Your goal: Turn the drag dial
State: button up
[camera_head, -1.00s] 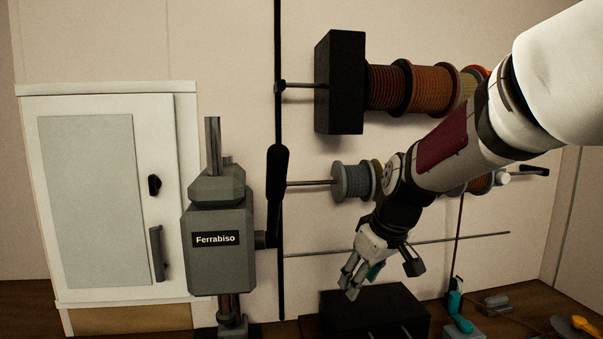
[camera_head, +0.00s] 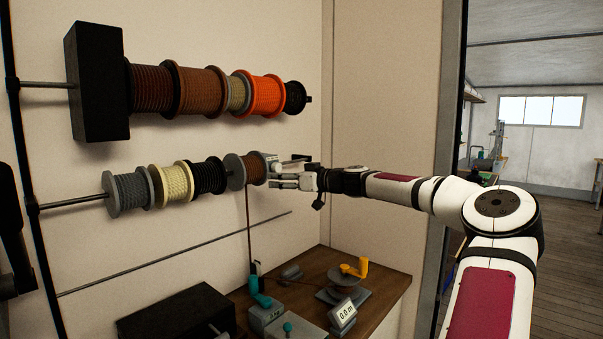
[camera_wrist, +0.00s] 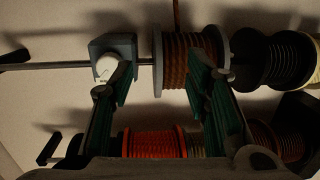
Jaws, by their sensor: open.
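The drag dial appears to be a white round knob (camera_wrist: 106,68) on a small grey block at the end of the lower spool rod, in the wrist view. The grey block (camera_wrist: 113,45) also shows in the head view (camera_head: 268,160), just right of the brown line spool (camera_head: 248,170). My gripper (camera_head: 278,180) is open, close to the block. In the wrist view my gripper (camera_wrist: 160,72) has its teal-padded fingers spread wide, with nothing between them. The left finger overlaps the knob's lower right edge; I cannot tell if they touch.
The brown spool (camera_wrist: 190,58) sits beyond the gap between my fingers. An upper rod carries several spools, including an orange one (camera_head: 262,95). Below, a wooden bench (camera_head: 385,290) holds a teal-topped device (camera_head: 262,305) and a winder with an orange handle (camera_head: 355,269).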

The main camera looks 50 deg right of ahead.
jog(key=m+t+h, duration=0.1)
send_near(279, 168)
jog(key=w+b, duration=0.3)
jog(key=w, duration=0.5)
jog(key=shift+w+a+f+b, duration=0.1)
jog(key=shift+w+f+b, duration=0.05)
jog(key=shift+w+b, duration=0.25)
jog(key=shift+w, duration=0.15)
jog(key=shift+c, duration=0.8)
jog(key=c, duration=0.5)
jog(key=n, duration=0.8)
jog(key=o, duration=0.4)
jog(key=shift+n, duration=0.3)
jog(key=o, duration=0.5)
